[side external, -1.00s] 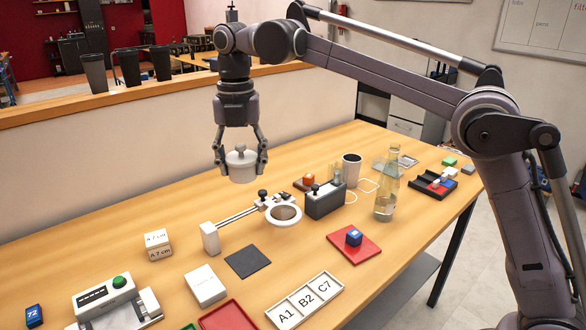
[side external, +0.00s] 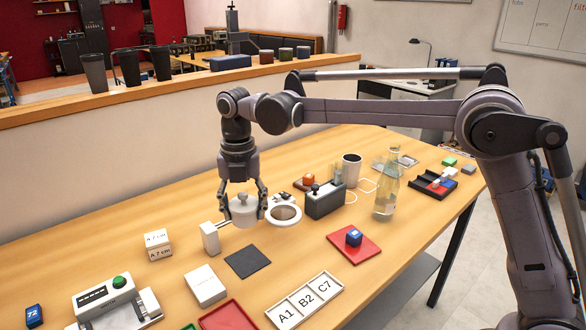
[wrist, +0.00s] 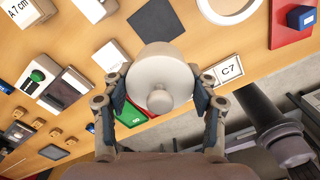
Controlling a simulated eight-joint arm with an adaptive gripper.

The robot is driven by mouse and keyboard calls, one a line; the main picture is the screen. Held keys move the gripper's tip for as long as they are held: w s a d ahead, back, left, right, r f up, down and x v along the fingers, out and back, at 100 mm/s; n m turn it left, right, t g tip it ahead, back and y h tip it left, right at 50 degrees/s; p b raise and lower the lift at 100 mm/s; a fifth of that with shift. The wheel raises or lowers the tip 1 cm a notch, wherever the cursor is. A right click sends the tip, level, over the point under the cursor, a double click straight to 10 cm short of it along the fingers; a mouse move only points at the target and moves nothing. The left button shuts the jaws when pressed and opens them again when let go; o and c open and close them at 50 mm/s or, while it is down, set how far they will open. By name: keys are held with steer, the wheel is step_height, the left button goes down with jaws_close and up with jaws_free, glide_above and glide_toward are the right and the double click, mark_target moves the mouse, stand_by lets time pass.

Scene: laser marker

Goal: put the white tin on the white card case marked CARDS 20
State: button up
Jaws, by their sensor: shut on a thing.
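My gripper (side external: 245,207) is shut on the white tin (side external: 243,216), one finger on each side of it. The tin is upright with a round knob on its lid. In the wrist view the tin (wrist: 157,72) sits between the fingers (wrist: 159,98). It hangs over the table by the ring stand; its exact height is hard to tell. A plain-looking white box (side external: 205,286), probably the card case, lies on the table in front of and left of the tin; no marking is legible on it. It also shows in the wrist view (wrist: 111,56), left of the tin.
A dark square mat (side external: 248,261) lies below. A red tray (side external: 228,316), an A1 B2 C7 tray (side external: 305,300) and a green-button device (side external: 105,298) surround the white box.

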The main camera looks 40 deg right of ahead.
glide_above(204, 282)
step_height(204, 282, down, 8)
steer(key=shift+r, duration=0.25)
steer(key=shift+f, duration=1.9)
steer(key=shift+f, duration=0.2)
steer(key=o, duration=1.6)
steer(key=shift+o, duration=0.2)
